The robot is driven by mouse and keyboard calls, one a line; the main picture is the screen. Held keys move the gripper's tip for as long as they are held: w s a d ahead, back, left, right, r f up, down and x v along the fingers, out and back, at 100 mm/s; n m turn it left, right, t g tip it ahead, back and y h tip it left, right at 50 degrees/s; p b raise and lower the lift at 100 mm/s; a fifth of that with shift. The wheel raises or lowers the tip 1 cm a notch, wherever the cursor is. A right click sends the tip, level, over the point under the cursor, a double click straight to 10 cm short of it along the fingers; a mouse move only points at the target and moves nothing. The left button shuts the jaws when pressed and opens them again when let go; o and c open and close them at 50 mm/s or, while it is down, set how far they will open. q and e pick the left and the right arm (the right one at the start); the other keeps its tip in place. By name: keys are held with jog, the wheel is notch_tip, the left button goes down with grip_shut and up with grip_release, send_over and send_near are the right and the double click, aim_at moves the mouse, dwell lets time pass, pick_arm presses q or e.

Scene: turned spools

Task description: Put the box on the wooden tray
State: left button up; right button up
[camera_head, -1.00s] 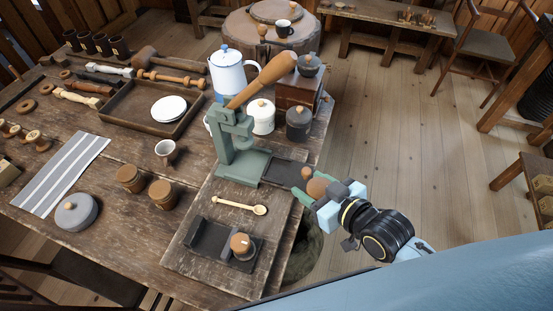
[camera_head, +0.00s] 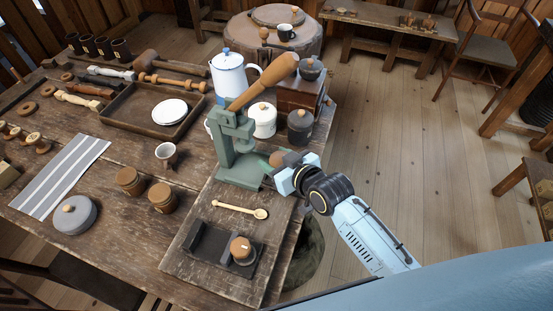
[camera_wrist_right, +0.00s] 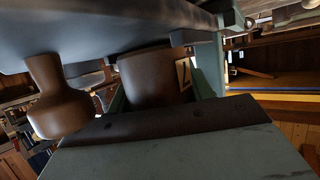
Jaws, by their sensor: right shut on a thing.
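A brown, round turned box (camera_head: 277,159) shows at the jaws of my right gripper (camera_head: 287,167), which is shut on it beside the green press. The jaws and wrist hide much of the box. In the right wrist view a brown cylinder with a pale label (camera_wrist_right: 150,78) and a brown knobbed piece (camera_wrist_right: 56,98) show close up; I cannot tell whether they are one thing. The wooden tray (camera_head: 118,123) lies farther left on the table, dark and low-walled, with a white plate (camera_head: 169,111) on its right side. My left gripper is not in view.
The green press (camera_head: 236,150) with its long wooden handle stands between my right gripper and the tray. A white pot (camera_head: 228,72), a white jar (camera_head: 262,121) and a dark jar (camera_head: 300,126) stand behind. A cup (camera_head: 166,154) stands in front of the tray.

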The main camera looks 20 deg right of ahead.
jog(key=shift+f, duration=0.2)
jog(key=o, duration=1)
jog(key=shift+o, duration=0.2)
